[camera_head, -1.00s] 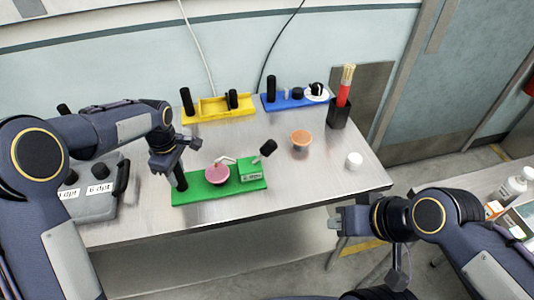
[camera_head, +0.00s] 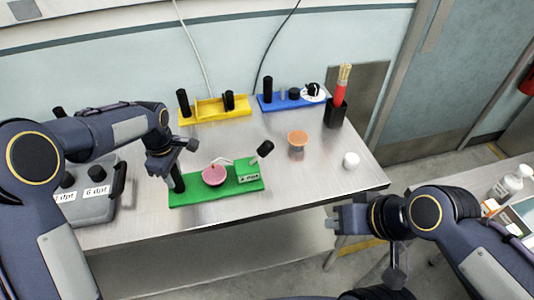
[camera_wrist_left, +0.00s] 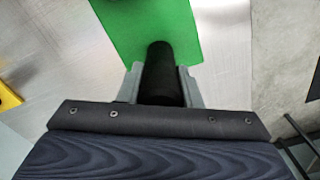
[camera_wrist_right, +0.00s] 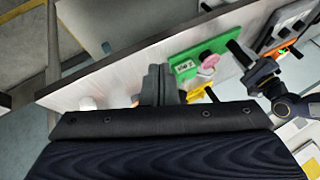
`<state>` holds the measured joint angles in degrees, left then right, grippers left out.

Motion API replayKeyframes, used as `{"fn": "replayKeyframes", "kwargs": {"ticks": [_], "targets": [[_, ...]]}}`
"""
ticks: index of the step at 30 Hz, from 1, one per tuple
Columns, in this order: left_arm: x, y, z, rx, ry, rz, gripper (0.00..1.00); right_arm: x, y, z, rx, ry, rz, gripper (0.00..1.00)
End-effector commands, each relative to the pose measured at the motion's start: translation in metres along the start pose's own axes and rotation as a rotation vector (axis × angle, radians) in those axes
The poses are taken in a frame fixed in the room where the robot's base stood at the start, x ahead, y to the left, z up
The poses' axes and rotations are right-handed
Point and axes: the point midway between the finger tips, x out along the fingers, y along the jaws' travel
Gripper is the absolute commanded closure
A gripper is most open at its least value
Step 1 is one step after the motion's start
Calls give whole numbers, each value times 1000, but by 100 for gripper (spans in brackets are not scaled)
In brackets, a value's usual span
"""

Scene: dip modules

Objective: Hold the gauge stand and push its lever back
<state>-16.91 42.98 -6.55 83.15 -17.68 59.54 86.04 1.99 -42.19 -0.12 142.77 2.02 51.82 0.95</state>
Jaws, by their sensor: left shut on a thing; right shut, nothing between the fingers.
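The gauge stand is a green base (camera_head: 226,187) near the table's front edge. It carries a black upright post at its left end, a pink round dial (camera_head: 214,175), and a lever with a black knob (camera_head: 265,148) leaning up to the right over a small labelled block (camera_head: 248,177). My left gripper (camera_head: 174,168) is shut on the black post; the left wrist view shows the post (camera_wrist_left: 160,72) between both fingers. My right gripper (camera_head: 338,220) is shut and empty, in front of the table edge, apart from the stand. The green base (camera_wrist_right: 186,70) also shows in the right wrist view.
Yellow (camera_head: 215,111) and blue (camera_head: 290,101) fixtures stand at the table's back. An orange-topped cup (camera_head: 297,139), a white cup (camera_head: 351,160) and a black brush holder (camera_head: 335,114) are to the right. A grey case (camera_head: 92,205) is at the left. The table between stand and white cup is clear.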

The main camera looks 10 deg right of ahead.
Motion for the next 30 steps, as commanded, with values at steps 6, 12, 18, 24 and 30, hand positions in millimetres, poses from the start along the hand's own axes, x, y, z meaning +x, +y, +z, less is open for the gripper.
{"fn": "replayKeyframes", "kwargs": {"ticks": [6, 12, 18, 24, 30], "targets": [[-1, 0, 0, 0, 0, 1, 100, 0, -2, -22, 189, -113, -29, 100], [-1, 0, 0, 0, 0, 2, 100, 12, -3, -66, 545, -313, -90, 100], [0, 0, 0, 0, 0, 2, 100, 39, 8, -116, 910, -519, -162, 100], [0, 0, 0, 0, 0, 2, 100, 79, 34, -160, 1259, -730, -250, 100], [0, 0, 0, 0, 0, 2, 100, 126, 75, -192, 1570, -938, -358, 100]]}}
